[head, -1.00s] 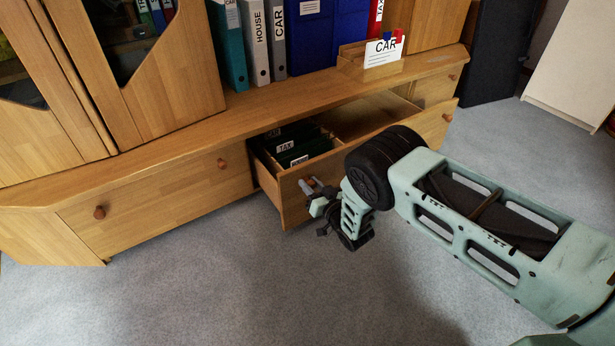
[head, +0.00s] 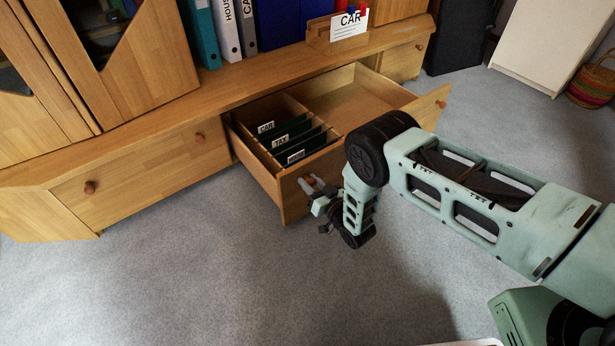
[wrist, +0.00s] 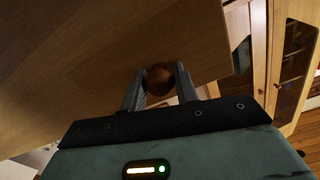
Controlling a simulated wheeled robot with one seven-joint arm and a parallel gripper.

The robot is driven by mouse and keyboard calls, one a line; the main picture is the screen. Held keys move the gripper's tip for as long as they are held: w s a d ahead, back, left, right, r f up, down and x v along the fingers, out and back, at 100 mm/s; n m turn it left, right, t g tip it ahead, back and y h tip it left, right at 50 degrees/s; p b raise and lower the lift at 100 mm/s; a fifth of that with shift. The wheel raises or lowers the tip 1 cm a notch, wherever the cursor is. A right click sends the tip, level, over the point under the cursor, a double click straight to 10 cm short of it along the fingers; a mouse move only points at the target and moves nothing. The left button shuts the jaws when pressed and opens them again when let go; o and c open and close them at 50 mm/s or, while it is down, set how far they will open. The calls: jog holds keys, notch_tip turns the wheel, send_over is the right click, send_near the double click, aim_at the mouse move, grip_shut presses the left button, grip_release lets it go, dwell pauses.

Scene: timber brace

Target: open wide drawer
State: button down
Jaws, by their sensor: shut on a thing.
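The wide drawer (head: 282,199) in the low wooden cabinet stands well out from the front. Inside it are dark hanging files labelled CAR, TAX and one I cannot read fully, on the left, and an empty wooden compartment (head: 352,98) on the right. My gripper (head: 312,184) is at the left part of the drawer front. In the wrist view my gripper (wrist: 159,88) has its two fingers on either side of a round brown knob (wrist: 159,78) and is shut on it. My arm hides the middle of the drawer front in the head view.
A closed drawer (head: 146,170) is to the left, and a small closed one (head: 405,61) to the right. Binders (head: 202,36) and a card holder (head: 336,36) stand on the cabinet top. A striped basket (head: 592,84) sits far right. The carpet (head: 190,275) in front is clear.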

jog(key=shift+s+d, duration=0.3)
jog(key=shift+s, duration=0.15)
jog(key=shift+f, duration=0.1)
jog(key=c, duration=1.1)
grip_release()
jog(key=p+v, duration=0.7)
jog(key=v, duration=1)
jog(key=shift+s+d, duration=0.15)
